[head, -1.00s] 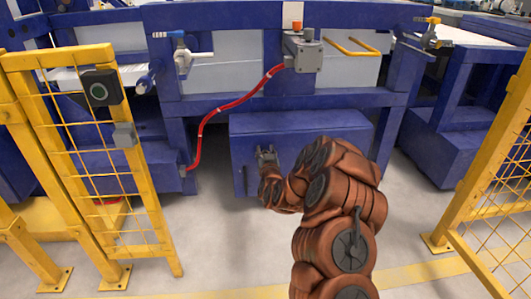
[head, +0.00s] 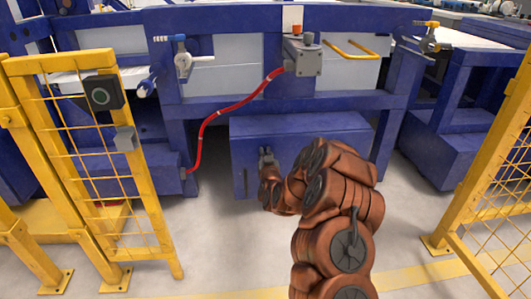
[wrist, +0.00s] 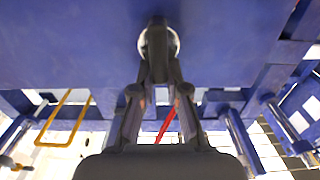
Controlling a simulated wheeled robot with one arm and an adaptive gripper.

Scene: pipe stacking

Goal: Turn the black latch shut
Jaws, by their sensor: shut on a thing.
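The black latch (wrist: 157,38) sits on a pale round plate on the blue cabinet face in the wrist view. My gripper (wrist: 159,72) is closed on the latch, with its fingertips meeting around its lower part. In the head view my gripper (head: 266,155) is against the upper left of the blue cabinet front (head: 320,150). There the fingers cover the latch, so its angle cannot be made out.
A dark vertical handle (head: 245,181) is on the cabinet's left edge. A red hose (head: 225,108) runs left of and above the cabinet. Yellow fences (head: 150,200) stand at left and right. The grey floor between them is mostly clear.

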